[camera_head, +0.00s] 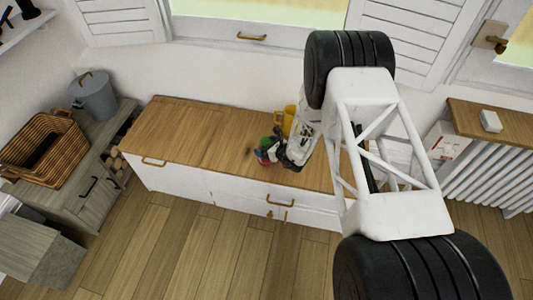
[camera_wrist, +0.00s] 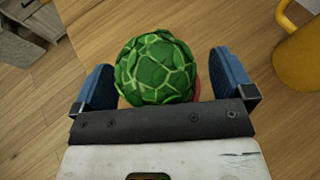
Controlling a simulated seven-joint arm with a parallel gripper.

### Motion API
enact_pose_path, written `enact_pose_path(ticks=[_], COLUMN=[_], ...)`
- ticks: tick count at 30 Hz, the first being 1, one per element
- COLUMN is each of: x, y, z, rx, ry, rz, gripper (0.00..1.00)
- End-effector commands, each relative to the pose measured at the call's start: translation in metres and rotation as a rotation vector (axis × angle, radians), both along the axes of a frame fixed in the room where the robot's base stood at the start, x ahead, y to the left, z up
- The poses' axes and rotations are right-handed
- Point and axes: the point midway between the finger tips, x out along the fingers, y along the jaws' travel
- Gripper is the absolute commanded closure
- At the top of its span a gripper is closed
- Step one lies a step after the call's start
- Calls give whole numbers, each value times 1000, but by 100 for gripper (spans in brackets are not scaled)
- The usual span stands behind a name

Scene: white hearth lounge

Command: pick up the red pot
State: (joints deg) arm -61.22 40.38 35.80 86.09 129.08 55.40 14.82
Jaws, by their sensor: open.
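The red pot (camera_head: 262,158) stands on the wooden top of the white cabinet, with a round green plant (camera_head: 266,143) above it. In the wrist view the leafy green ball (camera_wrist: 157,68) hides nearly all of the pot; only a thin reddish edge (camera_wrist: 197,88) shows at its right. My gripper (camera_wrist: 163,78) is open, with one blue finger on each side of the plant and visible gaps between. In the head view my gripper (camera_head: 272,155) is right at the pot and partly covers it. I cannot tell whether the fingers are level with the pot.
A yellow mug (camera_head: 288,117) stands close behind the pot; it also shows at the upper right of the wrist view (camera_wrist: 299,58). The wooden cabinet top (camera_head: 190,130) is bare to the left. A wicker basket (camera_head: 62,165) and grey bucket (camera_head: 97,98) stand at far left.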

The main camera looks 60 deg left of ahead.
Motion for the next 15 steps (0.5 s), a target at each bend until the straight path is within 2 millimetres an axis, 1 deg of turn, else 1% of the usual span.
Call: enact_pose_path(ticks=[10,11,15], x=[0,0,0], y=[0,0,0], z=[0,0,0], rx=[0,0,0], ry=[0,0,0], rz=[0,0,0], gripper=[0,2,23])
